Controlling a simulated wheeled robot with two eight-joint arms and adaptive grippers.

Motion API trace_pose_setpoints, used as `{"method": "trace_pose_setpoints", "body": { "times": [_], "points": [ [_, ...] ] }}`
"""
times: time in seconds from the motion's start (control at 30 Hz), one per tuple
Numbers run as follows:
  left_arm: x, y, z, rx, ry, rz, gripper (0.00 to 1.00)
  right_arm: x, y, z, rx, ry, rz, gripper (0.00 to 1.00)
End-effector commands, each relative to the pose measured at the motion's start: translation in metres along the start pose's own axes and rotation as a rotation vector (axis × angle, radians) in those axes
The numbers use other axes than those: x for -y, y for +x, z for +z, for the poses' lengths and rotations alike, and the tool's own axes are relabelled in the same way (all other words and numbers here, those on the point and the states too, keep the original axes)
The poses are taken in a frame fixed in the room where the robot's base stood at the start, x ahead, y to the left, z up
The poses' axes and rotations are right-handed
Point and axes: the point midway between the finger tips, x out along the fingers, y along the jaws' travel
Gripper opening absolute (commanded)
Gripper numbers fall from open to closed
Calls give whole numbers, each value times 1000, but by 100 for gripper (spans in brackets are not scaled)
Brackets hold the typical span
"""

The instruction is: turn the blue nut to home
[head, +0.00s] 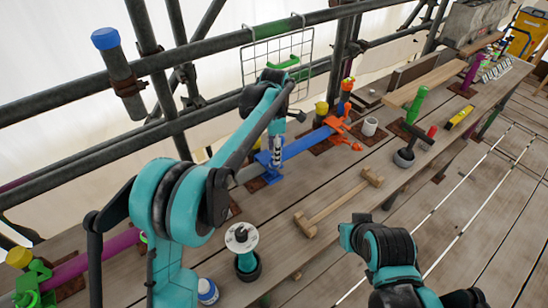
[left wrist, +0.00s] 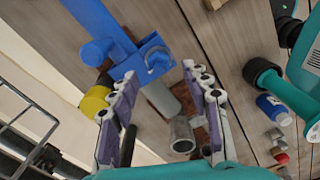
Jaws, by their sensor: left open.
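A blue clamp (head: 268,172) with a long blue bar (head: 305,143) lies on the plank bench, its bar running toward an orange clamp. In the left wrist view the blue clamp (left wrist: 125,68) has a rounded blue nut-like piece (left wrist: 157,61) at its near end and a blue cylinder on its side. I cannot tell for certain which piece is the nut. My left gripper (head: 276,155) is over the clamp's near end. In the left wrist view its fingers (left wrist: 161,72) are apart, with the blue piece just beyond and between the tips.
The orange clamp (head: 342,127) stands at the bar's far end. A wooden mallet (head: 338,203), a white spool (head: 241,238) and a white cup (head: 370,126) stand or lie on the bench. Scaffold tubes and a wire basket (head: 277,58) run behind. A yellow piece (left wrist: 95,102) is beside the left fingers.

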Motion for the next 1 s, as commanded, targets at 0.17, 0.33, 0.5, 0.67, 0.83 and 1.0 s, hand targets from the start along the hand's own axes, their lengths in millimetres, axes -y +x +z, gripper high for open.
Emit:
{"method": "trace_pose_setpoints", "body": {
  "times": [0.17, 0.33, 0.5, 0.67, 0.83, 1.0],
  "points": [
    [0, 28, 0, 0, 0, 0, 48, 0, 7, 5, 0, 0, 0, 0],
    [0, 38, 0, 0, 0, 0, 48, 0, 9, 6, 0, 0, 0, 0],
    [0, 38, 0, 0, 1, 0, 48, 0, 9, 6, 0, 0, 0, 0],
    [0, 38, 0, 0, 1, 0, 27, 0, 9, 6, 0, 0, 0, 0],
    [0, 38, 0, 0, 1, 0, 0, 0, 9, 6, 0, 0, 0, 0],
    [0, 38, 0, 0, 6, 0, 0, 0, 8, 6, 0, 0, 0, 0]
  ]
}}
